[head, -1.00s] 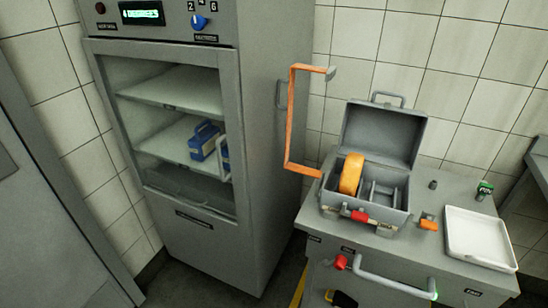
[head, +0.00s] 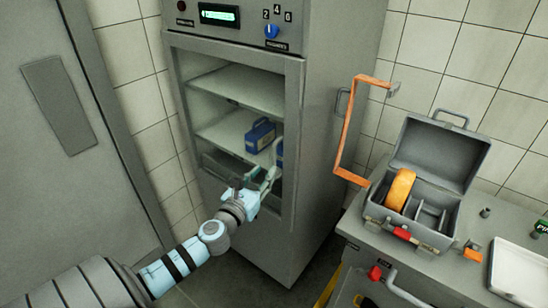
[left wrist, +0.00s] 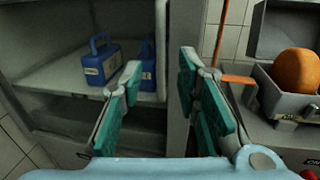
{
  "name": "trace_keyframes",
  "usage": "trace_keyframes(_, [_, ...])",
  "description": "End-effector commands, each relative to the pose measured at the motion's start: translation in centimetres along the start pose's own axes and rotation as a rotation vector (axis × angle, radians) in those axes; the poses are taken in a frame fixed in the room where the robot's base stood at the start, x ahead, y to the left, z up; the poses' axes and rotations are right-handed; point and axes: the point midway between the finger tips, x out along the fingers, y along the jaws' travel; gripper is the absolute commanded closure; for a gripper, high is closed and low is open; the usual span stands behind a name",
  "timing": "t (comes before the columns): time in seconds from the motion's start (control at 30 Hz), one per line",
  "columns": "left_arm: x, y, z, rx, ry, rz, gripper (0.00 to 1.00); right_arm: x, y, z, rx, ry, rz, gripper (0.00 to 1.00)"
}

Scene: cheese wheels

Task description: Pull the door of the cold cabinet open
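The cold cabinet (head: 330,150) is tall and grey, with a glass door (head: 240,195) that looks shut. A pale upright handle (head: 278,148) stands on the door's right side; its lower part is partly hidden by my gripper. My left gripper (head: 268,178) is in front of the lower right of the glass. In the left wrist view its two green-padded fingers (left wrist: 160,112) are spread apart with nothing held between them. The pale upright bar (left wrist: 161,50), seemingly the handle, shows between and beyond the fingers; I cannot tell whether they touch it. My right gripper is not in view.
Blue boxes (head: 260,136) stand on a shelf behind the glass. At right, a counter (head: 365,235) carries an open grey case (head: 430,235) with an orange wheel (head: 400,189) and a white tray (head: 515,275). An orange crank-shaped bar (head: 347,130) rises beside the cabinet.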

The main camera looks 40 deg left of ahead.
Motion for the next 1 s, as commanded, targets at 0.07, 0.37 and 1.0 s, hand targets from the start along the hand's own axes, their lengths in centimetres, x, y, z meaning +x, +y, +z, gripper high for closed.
trace_keyframes(0.07, [2.4,0.0,0.4,-0.007,-0.002,0.003,0.70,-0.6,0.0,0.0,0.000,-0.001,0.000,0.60])
trace_keyframes(0.37, [7.4,0.0,0.0,-0.005,0.002,0.000,0.70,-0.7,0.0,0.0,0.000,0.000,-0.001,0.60])
trace_keyframes(1.0, [7.6,0.0,-0.1,-0.005,0.003,-0.001,1.00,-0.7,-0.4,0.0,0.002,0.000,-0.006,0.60])
